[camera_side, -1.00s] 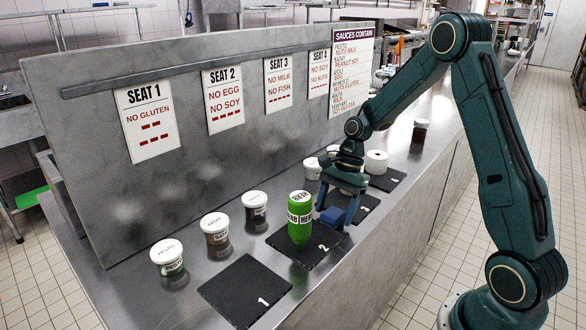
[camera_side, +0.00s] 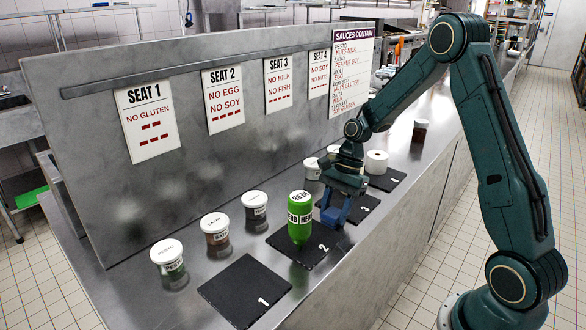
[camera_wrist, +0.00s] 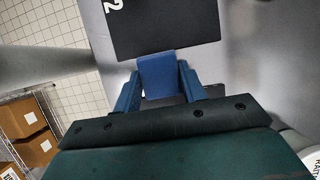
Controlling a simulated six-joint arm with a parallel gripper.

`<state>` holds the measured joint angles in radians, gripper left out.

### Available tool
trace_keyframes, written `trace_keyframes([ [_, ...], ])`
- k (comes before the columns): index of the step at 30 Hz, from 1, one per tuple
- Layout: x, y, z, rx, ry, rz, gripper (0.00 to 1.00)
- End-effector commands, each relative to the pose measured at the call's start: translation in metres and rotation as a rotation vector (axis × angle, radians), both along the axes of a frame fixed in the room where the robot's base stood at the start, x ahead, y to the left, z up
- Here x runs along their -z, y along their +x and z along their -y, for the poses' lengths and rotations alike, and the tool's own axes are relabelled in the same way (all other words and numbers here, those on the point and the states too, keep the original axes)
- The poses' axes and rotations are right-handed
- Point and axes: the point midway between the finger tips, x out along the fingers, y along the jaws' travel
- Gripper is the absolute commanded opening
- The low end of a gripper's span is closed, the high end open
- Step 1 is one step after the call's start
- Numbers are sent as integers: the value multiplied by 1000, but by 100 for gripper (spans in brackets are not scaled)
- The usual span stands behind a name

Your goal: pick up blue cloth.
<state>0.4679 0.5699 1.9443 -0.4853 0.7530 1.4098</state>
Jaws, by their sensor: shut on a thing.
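The blue cloth (camera_wrist: 159,72) is a small folded block between the two fingers of my gripper (camera_wrist: 158,86) in the wrist view. My gripper is shut on it. In the side view my gripper (camera_side: 338,207) points down at the cloth (camera_side: 333,215), just right of the green bottle, around the gap between mats 2 and 3. The fingers are also blue, so their edge against the cloth is hard to see there. I cannot tell whether the cloth still touches the counter.
A green HERB bottle (camera_side: 299,222) stands on black mat 2 (camera_side: 325,250), close to my gripper. Mat 1 (camera_side: 243,291) is bare. Several white-lidded sauce jars (camera_side: 216,236) line the back panel (camera_side: 235,165).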

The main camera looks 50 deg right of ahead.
Motion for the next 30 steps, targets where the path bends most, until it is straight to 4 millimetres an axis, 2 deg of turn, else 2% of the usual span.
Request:
trace_keyframes([
  [8,-5,0,0,0,0,1,19],
  [14,-22,1,0,-1,-1,4,19],
  [20,-54,1,1,0,-2,5,19],
  [30,-131,1,1,0,-2,5,19],
])
